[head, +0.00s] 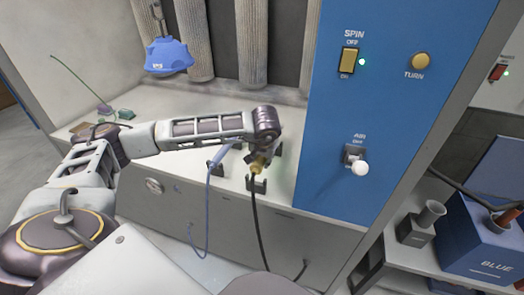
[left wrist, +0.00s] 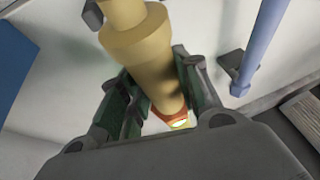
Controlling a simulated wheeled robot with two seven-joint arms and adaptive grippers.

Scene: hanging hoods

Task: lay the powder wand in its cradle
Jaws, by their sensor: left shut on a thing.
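The yellow powder wand (head: 258,166) is at the front of the white bench, largely covered by my left gripper (head: 262,153) in the head view. In the left wrist view the wand (left wrist: 140,45) runs between the two green-padded fingers of my left gripper (left wrist: 155,85), which is shut on it. An orange band shows at its lower end. A dark forked cradle (head: 257,185) stands at the bench's front edge, right by the wand's hose end. I cannot tell whether the wand touches it. My right gripper is not in view.
A blue wand (head: 219,156) lies just left, its blue hose hanging down; it also shows in the wrist view (left wrist: 262,45). A black hose (head: 256,215) hangs in front. A blue switch panel (head: 390,110) rises close on the right. A blue hood (head: 167,56) hangs behind.

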